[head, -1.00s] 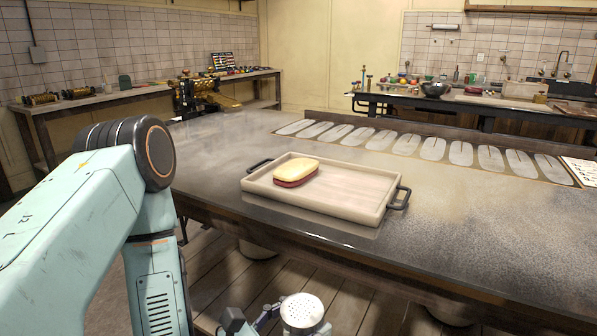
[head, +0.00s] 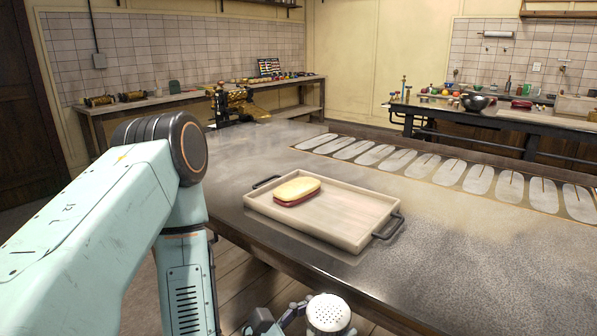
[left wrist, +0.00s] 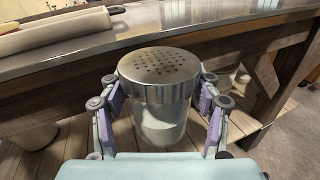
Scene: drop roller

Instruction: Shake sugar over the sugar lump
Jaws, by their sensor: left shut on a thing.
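The sugar lump (head: 297,190) is a rounded slab, pale yellow on top and dark red below. It lies in the left part of a pale wooden tray (head: 345,222) with black handles. My left gripper (left wrist: 160,108) is shut on a sugar shaker (left wrist: 160,75), a clear jar with a perforated metal lid and white sugar inside. The shaker is upright, and its lid also shows at the bottom of the head view (head: 328,312). It is in front of the table edge, apart from the tray. My right gripper is not in view.
The tray stands on a long dark metal table (head: 270,150) near its front edge. A row of grey oval plates (head: 400,163) runs along the table's back. A brass machine (head: 235,103) stands at the far left end. The tabletop around the tray is mostly clear.

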